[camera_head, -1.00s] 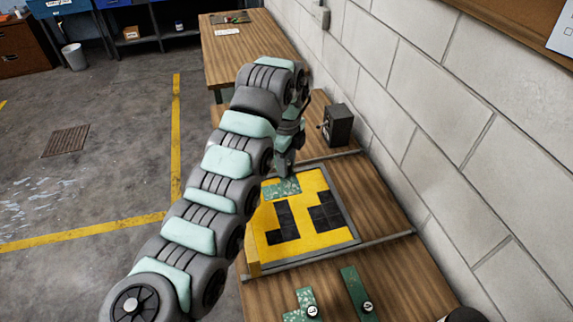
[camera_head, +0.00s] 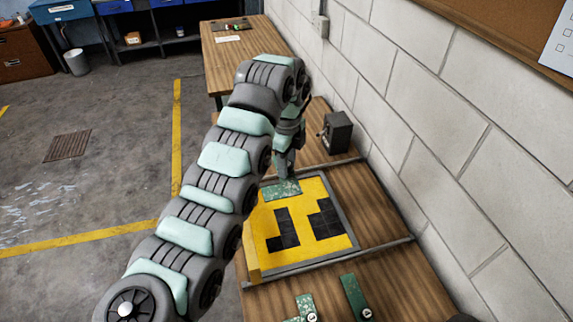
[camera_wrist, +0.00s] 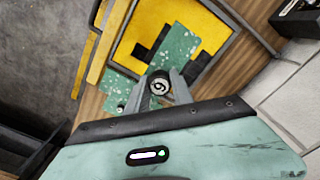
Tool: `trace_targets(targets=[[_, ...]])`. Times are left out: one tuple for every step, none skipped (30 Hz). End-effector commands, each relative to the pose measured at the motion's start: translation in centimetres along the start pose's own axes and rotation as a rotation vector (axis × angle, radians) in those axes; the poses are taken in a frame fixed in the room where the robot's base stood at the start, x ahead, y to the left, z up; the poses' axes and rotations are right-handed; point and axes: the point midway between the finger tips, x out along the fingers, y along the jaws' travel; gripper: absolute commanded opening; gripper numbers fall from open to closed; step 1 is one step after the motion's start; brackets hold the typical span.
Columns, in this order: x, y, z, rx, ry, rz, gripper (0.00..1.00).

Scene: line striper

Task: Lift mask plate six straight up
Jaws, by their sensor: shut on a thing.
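Mask plate six (camera_head: 282,189) is a speckled green plate over the far left part of the yellow board (camera_head: 318,244). In the wrist view its round knob marked 6 (camera_wrist: 158,86) sits between the fingers, with speckled green surface (camera_wrist: 178,46) beyond. My gripper (camera_head: 285,168) points down and is shut on the knob; its fingers also show in the wrist view (camera_wrist: 166,88). The plate appears slightly above the board, but the gap is hard to judge. Black squares (camera_head: 283,231) show on the board.
Two green plates with numbered knobs, one (camera_head: 305,308) and another (camera_head: 353,292), lie on the near wooden bench (camera_head: 400,280). Another green piece (camera_wrist: 120,88) lies lower left in the wrist view. A dark box (camera_head: 337,132) stands by the block wall (camera_head: 470,150). A rail crosses the bench.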

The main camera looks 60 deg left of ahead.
Motion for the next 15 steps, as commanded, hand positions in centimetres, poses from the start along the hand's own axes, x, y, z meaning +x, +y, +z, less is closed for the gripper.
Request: trace_targets(targets=[[-1.0, 0.0, 0.1, 0.000, -0.001, -0.002, 0.00], [-1.3, 0.0, 0.1, 0.000, -0.001, -0.001, 0.00], [-1.7, 0.0, 0.1, 0.000, -0.001, -0.001, 0.00], [-2.0, 0.0, 0.1, -0.001, -0.001, -0.001, 0.00], [-2.3, 0.0, 0.1, -0.001, -0.001, 0.000, 0.00], [-2.6, 0.0, 0.1, -0.001, -0.001, 0.000, 0.00], [-2.9, 0.0, 0.1, -0.001, -0.001, 0.000, 0.00], [-3.2, 0.0, 0.0, 0.000, -0.001, 0.000, 0.00], [-3.6, 0.0, 0.0, 0.000, 0.000, 0.001, 0.00], [-3.9, 0.0, 0.0, 0.000, 0.000, 0.000, 0.00], [-4.2, 0.0, 0.0, 0.000, 0.000, 0.001, 0.00], [-4.6, 0.0, 0.0, 0.000, -0.001, 0.001, 0.00], [-4.9, 0.0, 0.0, 0.000, -0.002, 0.001, 0.00], [-5.2, 0.0, 0.1, 0.000, -0.002, 0.001, 0.00], [-5.7, 0.0, 0.1, 0.000, -0.002, 0.000, 0.00]])
